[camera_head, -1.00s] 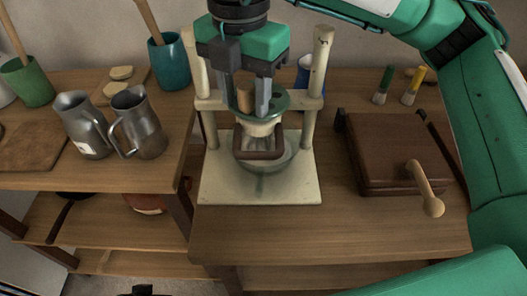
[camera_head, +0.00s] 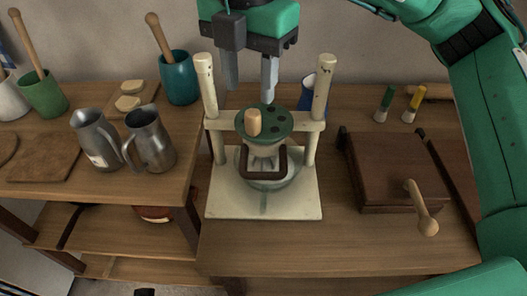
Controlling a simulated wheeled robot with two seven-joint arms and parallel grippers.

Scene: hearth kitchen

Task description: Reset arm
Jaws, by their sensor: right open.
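My right gripper (camera_head: 250,88) is green and black with two grey fingers. It hangs above the cream wooden press stand, open and empty, with its fingers spread apart. Below it, a green round lid (camera_head: 280,121) with dark holes and a wooden knob (camera_head: 253,123) tops a funnel-shaped piece in the stand (camera_head: 221,203). A dark brown square handle or bracket (camera_head: 284,165) shows in front of the funnel, over a pale green bowl (camera_head: 265,182). The fingertips look apart from the lid. My left gripper is not clearly visible.
A brown box (camera_head: 385,165) with a wooden crank (camera_head: 421,208) stands right of the stand. Two metal pitchers (camera_head: 152,140), a teal cup (camera_head: 179,79) and a green cup (camera_head: 43,94) are at left. A blue cup (camera_head: 307,95) stands behind the right post. The table front is clear.

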